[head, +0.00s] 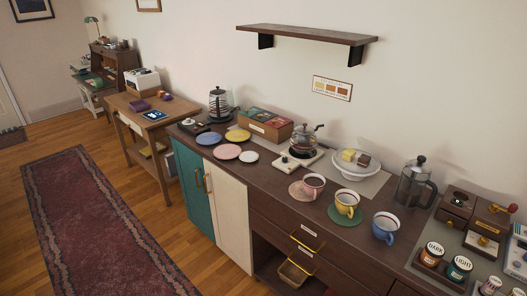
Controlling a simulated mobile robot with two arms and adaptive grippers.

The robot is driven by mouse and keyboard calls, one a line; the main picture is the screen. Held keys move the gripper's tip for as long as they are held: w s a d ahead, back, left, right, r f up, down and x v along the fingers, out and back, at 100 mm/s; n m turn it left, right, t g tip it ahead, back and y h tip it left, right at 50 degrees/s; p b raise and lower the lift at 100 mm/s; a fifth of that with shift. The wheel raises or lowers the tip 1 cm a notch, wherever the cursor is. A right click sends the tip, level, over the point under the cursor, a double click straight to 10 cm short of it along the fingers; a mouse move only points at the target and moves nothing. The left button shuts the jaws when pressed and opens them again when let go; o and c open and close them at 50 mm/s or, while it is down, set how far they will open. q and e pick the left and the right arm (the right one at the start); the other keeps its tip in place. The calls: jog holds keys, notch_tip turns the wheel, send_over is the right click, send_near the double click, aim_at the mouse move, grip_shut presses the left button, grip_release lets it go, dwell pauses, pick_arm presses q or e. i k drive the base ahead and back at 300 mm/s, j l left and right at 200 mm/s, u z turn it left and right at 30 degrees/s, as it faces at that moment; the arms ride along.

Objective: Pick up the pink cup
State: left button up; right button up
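The pink cup (313,187) stands upright on a dull pink round coaster (298,190) on the dark brown counter, a little right of the middle of the head view. It appears to hold dark liquid. A yellow cup (346,203) on a green coaster (343,216) stands to its right and nearer. A blue cup (385,228) stands further right. Neither of my grippers shows in the head view.
A kettle on a burner (303,143) and a white cake stand (357,167) stand behind the cups. A French press (414,184) is right. Plates (227,152) lie left. A shelf (307,35) hangs above. A rug (95,225) covers the floor left.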

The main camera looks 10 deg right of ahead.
aim_at(314, 183)
jog(key=k+l+u, duration=0.1)
jog(key=l+u, duration=0.2)
jog(key=l, duration=0.15)
jog(key=k+l+u, duration=0.15)
jog(key=l+u, duration=0.15)
jog(key=l, duration=0.15)
jog(key=k+l+u, duration=0.6)
jog(key=l, duration=0.15)
jog(key=i+l, duration=0.05)
jog(key=i, duration=0.05)
